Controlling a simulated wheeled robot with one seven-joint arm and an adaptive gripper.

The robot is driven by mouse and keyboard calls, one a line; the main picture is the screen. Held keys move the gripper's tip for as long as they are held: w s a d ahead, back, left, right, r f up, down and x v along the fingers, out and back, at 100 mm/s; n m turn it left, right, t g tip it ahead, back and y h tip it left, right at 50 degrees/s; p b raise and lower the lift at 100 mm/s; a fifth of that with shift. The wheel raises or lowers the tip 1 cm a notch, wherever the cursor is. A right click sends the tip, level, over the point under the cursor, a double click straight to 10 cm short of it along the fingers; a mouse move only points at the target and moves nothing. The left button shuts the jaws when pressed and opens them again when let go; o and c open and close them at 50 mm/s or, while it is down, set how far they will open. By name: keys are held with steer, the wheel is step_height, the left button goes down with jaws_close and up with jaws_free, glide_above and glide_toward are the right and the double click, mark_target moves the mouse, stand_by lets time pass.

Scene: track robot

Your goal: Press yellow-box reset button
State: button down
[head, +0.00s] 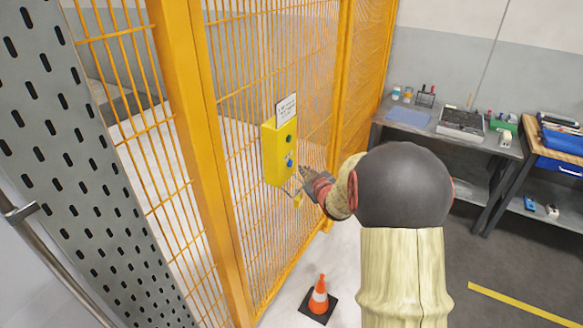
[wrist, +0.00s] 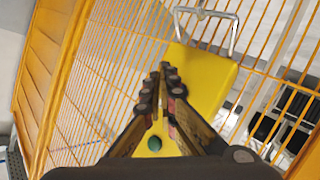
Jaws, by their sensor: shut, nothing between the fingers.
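The yellow box (head: 272,152) hangs on the orange mesh fence in the head view. A dark green button (head: 290,139) sits on its upper front and a blue button (head: 289,161) below it. I cannot read which one is labelled reset. My gripper (head: 302,171) is shut and empty, just right of the blue button; I cannot tell whether it touches. In the wrist view my gripper (wrist: 166,72) points over the yellow box (wrist: 208,80), and its fingers hide part of the face. A green button (wrist: 154,144) shows between the finger bases.
A white sign (head: 286,108) stands above the box. The orange fence (head: 232,80) runs behind it. A metal loop (wrist: 206,14) shows beyond the box's end in the wrist view. An orange cone (head: 319,296) stands on the floor. A workbench (head: 400,128) with tools is at the right.

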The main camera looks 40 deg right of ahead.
steer(key=shift+w+a, duration=0.3)
steer(key=shift+w, duration=0.3)
steer(key=shift+w+b, duration=0.15)
steer(key=shift+b, duration=0.25)
stand_by(0.8)
steer(key=shift+w+a, duration=0.2)
steer(key=shift+w, duration=0.05)
steer(key=shift+w+a+b, duration=0.15)
steer(key=shift+w+b, duration=0.3)
steer(key=shift+b, duration=0.05)
stand_by(0.7)
steer(key=shift+s, duration=0.15)
steer(key=shift+s+d, duration=0.35)
steer(key=shift+s, duration=0.35)
steer(key=shift+s, duration=0.1)
steer(key=s, duration=0.1)
steer(key=s+d+p, duration=0.1)
steer(key=s, duration=0.1)
steer(key=s+d, duration=0.1)
steer(key=shift+s+p, duration=0.2)
steer(key=shift+p, duration=0.15)
